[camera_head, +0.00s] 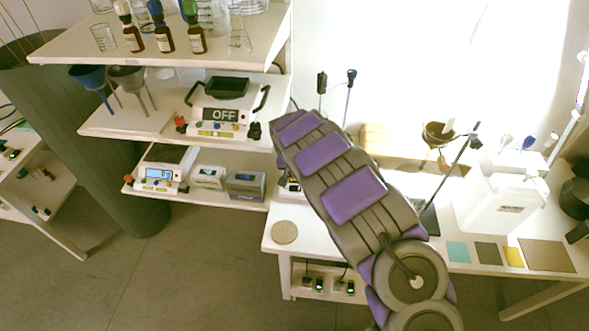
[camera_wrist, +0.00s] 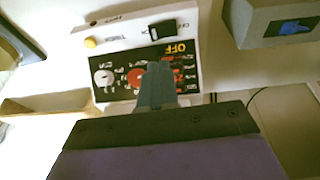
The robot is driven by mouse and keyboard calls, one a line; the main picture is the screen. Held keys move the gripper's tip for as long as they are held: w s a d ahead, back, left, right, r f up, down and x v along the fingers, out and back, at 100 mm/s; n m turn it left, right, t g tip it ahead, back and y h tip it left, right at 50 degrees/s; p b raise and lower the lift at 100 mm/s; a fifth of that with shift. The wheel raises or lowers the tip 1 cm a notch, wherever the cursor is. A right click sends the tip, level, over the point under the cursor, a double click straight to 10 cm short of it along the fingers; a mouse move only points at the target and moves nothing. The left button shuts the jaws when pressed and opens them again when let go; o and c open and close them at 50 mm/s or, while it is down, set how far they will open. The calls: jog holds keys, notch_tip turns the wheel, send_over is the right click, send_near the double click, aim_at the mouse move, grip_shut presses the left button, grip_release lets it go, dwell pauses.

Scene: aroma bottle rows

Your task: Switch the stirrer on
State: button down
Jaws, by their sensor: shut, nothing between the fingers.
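In the wrist view, a device with a white body and black control panel (camera_wrist: 115,72) fills the upper middle. Its lettering looks upside down. The panel has a yellow "OFF" marking, a red round control (camera_wrist: 134,77) and a white knob (camera_wrist: 104,77). A black switch (camera_wrist: 162,30) sits on the white part. My gripper (camera_wrist: 157,66) is shut and empty, its tips in front of the panel; contact is unclear. In the head view, a small device (camera_head: 289,185) is mostly hidden behind my arm, as is my gripper; it may be the same device.
Another white device reading "OFF" (camera_head: 221,115) stands on the middle shelf. A scale (camera_head: 159,174) and a grey box (camera_head: 245,186) sit on the lower shelf. A grey box with a blue display (camera_wrist: 290,27) is at upper right in the wrist view. Bottles (camera_head: 164,38) line the top shelf.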

aim_at(294, 186)
jog(key=x, duration=0.2)
jog(key=b+x, duration=0.1)
jog(key=x, duration=0.1)
jog(key=s+b+x, duration=0.1)
jog(key=x, duration=0.2)
jog(key=shift+d+f, duration=0.15)
jog(key=shift+f, duration=0.1)
jog(key=shift+s+d+y+p, duration=0.1)
jog(key=shift+y+p, duration=0.2)
jog(key=shift+p, duration=0.95)
jog(key=shift+f, duration=0.3)
jog(key=shift+a+r+b, duration=0.2)
jog(key=shift+a+b, duration=0.35)
jog(key=shift+a, duration=0.3)
